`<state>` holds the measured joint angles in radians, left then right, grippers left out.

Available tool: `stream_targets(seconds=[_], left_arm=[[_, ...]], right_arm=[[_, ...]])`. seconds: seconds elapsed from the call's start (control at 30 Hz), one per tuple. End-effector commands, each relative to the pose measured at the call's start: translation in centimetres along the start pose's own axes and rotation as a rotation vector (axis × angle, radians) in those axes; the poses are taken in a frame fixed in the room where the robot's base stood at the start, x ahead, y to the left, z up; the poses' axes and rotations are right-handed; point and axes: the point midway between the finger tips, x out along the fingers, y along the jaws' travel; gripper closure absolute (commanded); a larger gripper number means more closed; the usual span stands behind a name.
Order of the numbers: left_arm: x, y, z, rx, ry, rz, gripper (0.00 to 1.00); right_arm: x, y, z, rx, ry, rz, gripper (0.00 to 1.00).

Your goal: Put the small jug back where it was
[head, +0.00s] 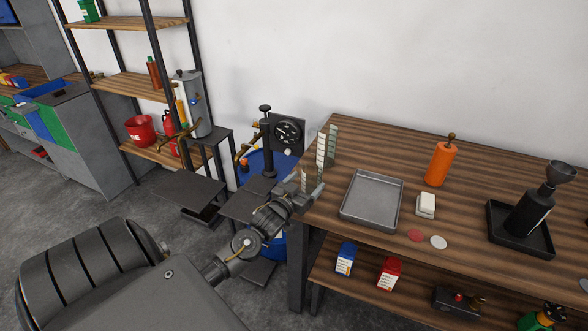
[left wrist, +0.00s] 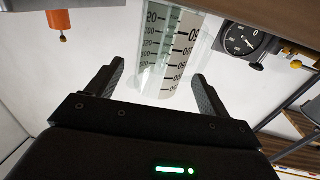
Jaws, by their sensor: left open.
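A clear small jug with pale graduated scale strips (head: 321,151) stands at the left end of the wooden workbench (head: 480,150). Its body is nearly invisible in the head view, and I cannot tell whether both strips belong to one vessel. My left gripper (head: 311,184) is at the bench's left edge, low by the jug. In the left wrist view the open fingers (left wrist: 158,72) lie either side of the jug's marked wall (left wrist: 175,58), with gaps visible. That view looks upside down. I cannot tell if the fingers touch it. My right gripper is out of view.
A metal tray (head: 345,213) lies just right of the jug. Beyond are a white block on a small scale (head: 427,204), an orange bottle (head: 440,163) and a black bottle with funnel (head: 530,210). A round gauge (head: 288,132) stands left of the bench.

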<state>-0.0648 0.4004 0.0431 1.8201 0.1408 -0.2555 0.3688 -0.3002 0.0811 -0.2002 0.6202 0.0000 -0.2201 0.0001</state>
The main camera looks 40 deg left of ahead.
Motion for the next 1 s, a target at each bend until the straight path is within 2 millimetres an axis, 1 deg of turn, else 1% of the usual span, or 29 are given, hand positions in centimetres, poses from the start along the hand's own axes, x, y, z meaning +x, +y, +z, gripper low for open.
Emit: stream_targets(seconds=[0.03, 0.2, 0.3, 0.43, 0.6, 0.93, 1.0], left_arm=[[-1.2, 0.0, 0.3, 0.0, -0.001, 0.001, 0.2], [-4.9, 0.0, 0.3, -0.001, -0.002, 0.001, 0.2], [-6.8, 0.0, 0.3, -0.001, -0.001, 0.001, 0.2], [-8.6, 0.0, 0.2, -0.001, -0.001, 0.001, 0.2], [-9.7, -0.1, 0.0, 0.0, 0.001, -0.001, 0.2], [-9.8, 0.0, 0.0, 0.0, 0.001, 0.0, 0.2], [-9.8, 0.0, 0.3, 0.001, -0.005, -0.001, 0.2]], right_arm=[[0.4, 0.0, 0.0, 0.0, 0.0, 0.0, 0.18], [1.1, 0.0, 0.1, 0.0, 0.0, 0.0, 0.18], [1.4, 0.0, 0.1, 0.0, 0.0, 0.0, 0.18], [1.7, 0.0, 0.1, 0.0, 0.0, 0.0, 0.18], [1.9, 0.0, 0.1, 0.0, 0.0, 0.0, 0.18], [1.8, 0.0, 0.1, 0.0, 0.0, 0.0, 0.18], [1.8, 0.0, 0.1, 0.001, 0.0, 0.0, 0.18]])
